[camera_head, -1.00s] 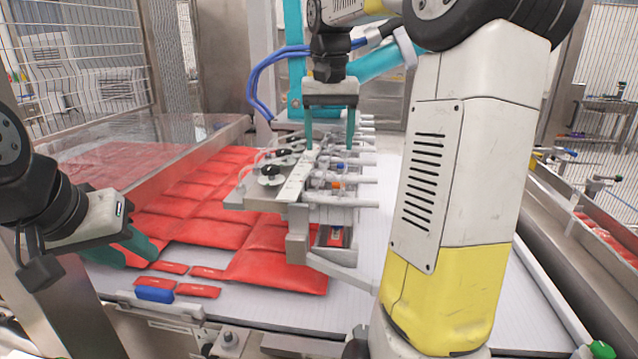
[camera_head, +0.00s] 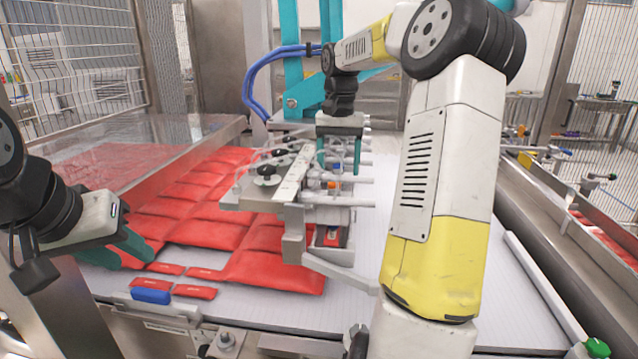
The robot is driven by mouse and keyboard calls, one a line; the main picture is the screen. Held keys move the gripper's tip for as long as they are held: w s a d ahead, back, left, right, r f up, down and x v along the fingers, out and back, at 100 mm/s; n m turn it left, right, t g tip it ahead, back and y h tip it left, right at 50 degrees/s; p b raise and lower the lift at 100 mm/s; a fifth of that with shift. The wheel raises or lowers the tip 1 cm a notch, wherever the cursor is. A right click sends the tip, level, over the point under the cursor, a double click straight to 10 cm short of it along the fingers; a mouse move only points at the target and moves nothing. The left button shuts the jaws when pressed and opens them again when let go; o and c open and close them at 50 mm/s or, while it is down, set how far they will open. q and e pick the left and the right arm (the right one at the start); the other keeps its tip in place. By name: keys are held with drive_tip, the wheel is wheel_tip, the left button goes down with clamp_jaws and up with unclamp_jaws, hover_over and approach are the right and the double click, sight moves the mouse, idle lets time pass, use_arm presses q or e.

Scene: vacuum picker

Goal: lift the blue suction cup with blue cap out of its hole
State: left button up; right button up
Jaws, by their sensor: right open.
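The blue cap (camera_head: 337,166) shows as a small blue spot on the right side of the vacuum picker head (camera_head: 262,201). The cup below it is too small and covered to make out. My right gripper (camera_head: 339,172) points down with its teal fingers apart, one on each side of the blue cap in the picture. I cannot tell whether the fingers touch it. An orange cap (camera_head: 331,186) sits just in front. My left gripper (camera_head: 135,250) is at the lower left, low over the red packs; its finger opening is not clear.
Red packs (camera_head: 285,272) cover the left part of the white conveyor (camera_head: 345,300). A clear cover (camera_head: 150,140) stands at the left. Blue hoses (camera_head: 262,85) hang behind the picker. A metal rail with red packs (camera_head: 600,235) runs along the right.

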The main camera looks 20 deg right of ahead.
drive_tip(key=shift+f, duration=0.2)
drive_tip(key=c, duration=1.2)
drive_tip(key=shift+o, duration=0.2)
wheel_tip(320, 180, up, 10)
